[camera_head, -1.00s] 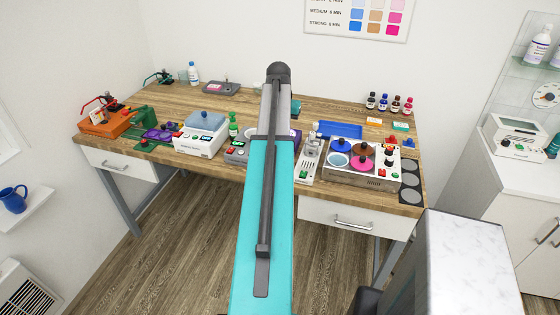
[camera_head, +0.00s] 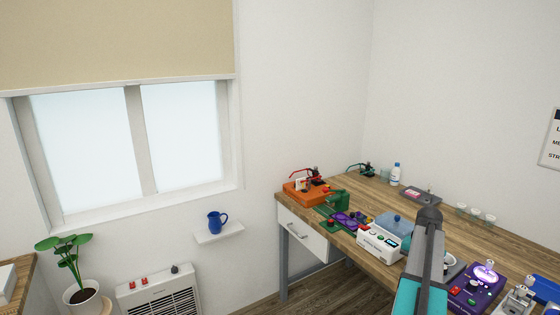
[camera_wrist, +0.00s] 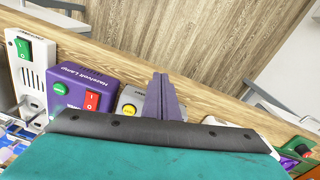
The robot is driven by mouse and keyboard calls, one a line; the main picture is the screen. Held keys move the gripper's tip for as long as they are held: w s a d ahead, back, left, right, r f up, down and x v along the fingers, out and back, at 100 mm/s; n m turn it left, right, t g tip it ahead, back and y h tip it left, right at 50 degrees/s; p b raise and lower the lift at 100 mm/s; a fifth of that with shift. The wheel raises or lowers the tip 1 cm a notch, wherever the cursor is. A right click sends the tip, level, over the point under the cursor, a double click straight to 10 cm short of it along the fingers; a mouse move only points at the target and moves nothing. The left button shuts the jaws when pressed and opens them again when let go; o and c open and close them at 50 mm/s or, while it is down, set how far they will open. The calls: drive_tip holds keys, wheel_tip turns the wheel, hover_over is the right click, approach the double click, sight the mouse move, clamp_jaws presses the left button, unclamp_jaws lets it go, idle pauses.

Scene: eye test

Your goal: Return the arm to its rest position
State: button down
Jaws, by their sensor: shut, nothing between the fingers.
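My gripper (camera_wrist: 161,88) shows in the wrist view as two grey-purple fingers pressed together, shut and empty. It is over the front edge of the wooden workbench (camera_wrist: 225,108), beside a grey box with a yellow button (camera_wrist: 129,108) and a purple lamp box (camera_wrist: 75,80). In the head view my arm, teal with a grey link, reaches up from the lower right over the workbench (camera_head: 505,244). My gripper cannot be made out in that view. The arm hides part of the bench top there.
An orange device (camera_head: 303,194), a white machine with a blue lid (camera_head: 380,243) and a purple lamp box (camera_head: 476,290) stand on the bench. A blue mug (camera_head: 217,222) sits on a wall shelf (camera_head: 219,234). A heater (camera_head: 160,296) and potted plant (camera_head: 82,297) are at lower left.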

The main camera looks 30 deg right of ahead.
drive_tip(key=w+a+f+n+g+y+b, duration=0.15)
drive_tip(key=w+a+f, duration=0.25)
drive_tip(key=a+f, duration=0.4)
drive_tip(key=w+a+f+n, duration=0.25)
drive_tip(key=a+f, duration=0.35)
drive_tip(key=a, duration=0.3)
drive_tip(key=w+a+f+n+g+b, duration=0.1)
drive_tip(key=w+a+f, duration=0.4)
drive_tip(key=a+f, duration=0.3)
drive_tip(key=s+a+f+n+g+b, duration=0.1)
drive_tip(key=s+a+f+n, duration=0.1)
drive_tip(key=a+f, duration=0.55)
drive_tip(key=s+a+f+n+g, duration=0.15)
drive_tip(key=a+f, duration=0.25)
drive_tip(key=a, duration=0.7)
drive_tip(key=s+a+f+n+b, duration=0.1)
drive_tip(key=s+a+f+n, duration=0.2)
drive_tip(key=s+a+f, duration=0.3)
drive_tip(key=s+a+f+n, duration=0.3)
drive_tip(key=s+a+f, duration=0.3)
drive_tip(key=s+a, duration=0.4)
drive_tip(key=shift+s+a+g+h+b, duration=0.2)
drive_tip(key=shift+s+g+h+b, duration=0.2)
drive_tip(key=shift+s, duration=1.25)
